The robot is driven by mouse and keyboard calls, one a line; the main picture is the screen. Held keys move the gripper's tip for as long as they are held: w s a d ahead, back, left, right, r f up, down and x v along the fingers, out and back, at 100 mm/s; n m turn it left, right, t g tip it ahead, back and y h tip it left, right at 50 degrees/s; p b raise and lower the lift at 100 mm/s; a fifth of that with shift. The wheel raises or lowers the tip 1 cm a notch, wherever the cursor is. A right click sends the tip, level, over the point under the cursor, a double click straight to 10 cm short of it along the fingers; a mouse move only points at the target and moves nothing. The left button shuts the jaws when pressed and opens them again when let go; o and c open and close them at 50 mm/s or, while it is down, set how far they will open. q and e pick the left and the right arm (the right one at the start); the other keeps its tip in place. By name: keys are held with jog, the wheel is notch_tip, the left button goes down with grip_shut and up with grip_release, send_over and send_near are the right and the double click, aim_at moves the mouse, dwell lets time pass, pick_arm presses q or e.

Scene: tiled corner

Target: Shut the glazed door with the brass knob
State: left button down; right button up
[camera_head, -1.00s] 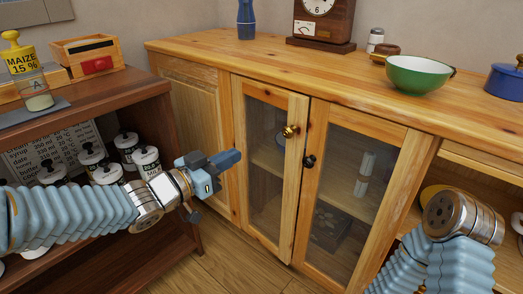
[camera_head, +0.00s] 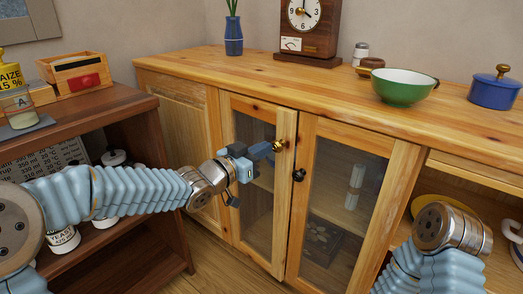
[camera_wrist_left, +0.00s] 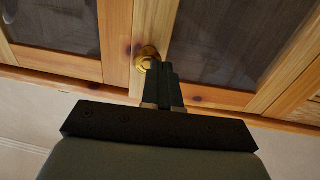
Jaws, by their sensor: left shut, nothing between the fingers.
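The glazed door (camera_head: 244,215) with the brass knob (camera_head: 279,145) is the left one of two glazed doors in the pine cabinet. It stands slightly ajar, its right edge a little proud of the neighbouring door. My left gripper (camera_head: 273,147) is shut and empty, its fingertips at the door's upper right, close beside the brass knob. In the left wrist view the shut fingers (camera_wrist_left: 164,72) overlap the edge of the brass knob (camera_wrist_left: 148,58); whether they touch it I cannot tell. My right gripper is out of view; only part of its arm shows at lower right.
The right glazed door (camera_head: 340,205) has a black knob (camera_head: 299,175) near the brass one. A green bowl (camera_head: 403,88), a clock (camera_head: 309,30), a blue vase (camera_head: 233,38) and a blue pot (camera_head: 494,91) stand on the cabinet top. A brown shelf (camera_head: 150,185) stands close at left.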

pick_arm(q)
jog(key=shift+w+d+r+b, duration=0.1)
jog(key=shift+w+d+b, duration=0.15)
jog(key=shift+w+d, duration=0.25)
jog(key=shift+w+d+r+b, duration=0.1)
jog(key=shift+w+d+b, duration=0.15)
jog(key=shift+d, duration=0.3)
